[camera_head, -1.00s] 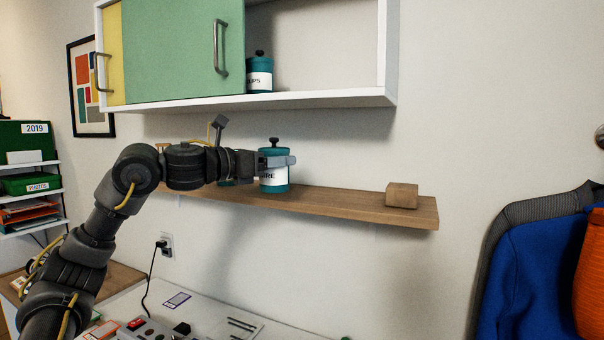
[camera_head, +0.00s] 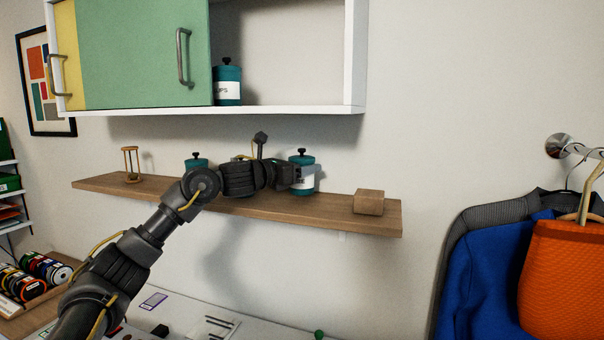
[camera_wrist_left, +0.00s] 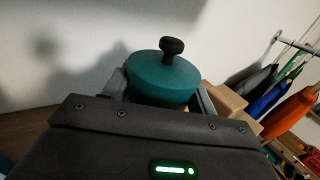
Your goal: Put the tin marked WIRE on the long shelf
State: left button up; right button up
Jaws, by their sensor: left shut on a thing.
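The teal tin (camera_head: 300,158) has a black knob and a white label. Only the label's last letters show, as the gripper covers the rest. My left gripper (camera_head: 308,174) is shut on this tin and holds it upright at the long wooden shelf (camera_head: 325,212). I cannot tell whether the tin's base touches the board. In the left wrist view the tin's lid (camera_wrist_left: 163,80) shows between the fingers. My right gripper is not in view.
A wooden block (camera_head: 369,203) sits right of the held tin. Another teal tin (camera_head: 196,162) and a sand timer (camera_head: 131,165) stand farther left on the shelf. Above hangs a cabinet (camera_head: 290,110) with a teal tin (camera_head: 228,82) inside. Jackets (camera_head: 490,265) hang at right.

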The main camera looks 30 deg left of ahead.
pick_arm(q)
notch_tip(320, 180, down, 2)
jog(key=shift+a+f+p, duration=0.1)
jog(key=shift+f+p, duration=0.15)
jog(key=shift+p, duration=0.15)
jog(key=shift+f, duration=0.15)
jog(key=o, duration=1)
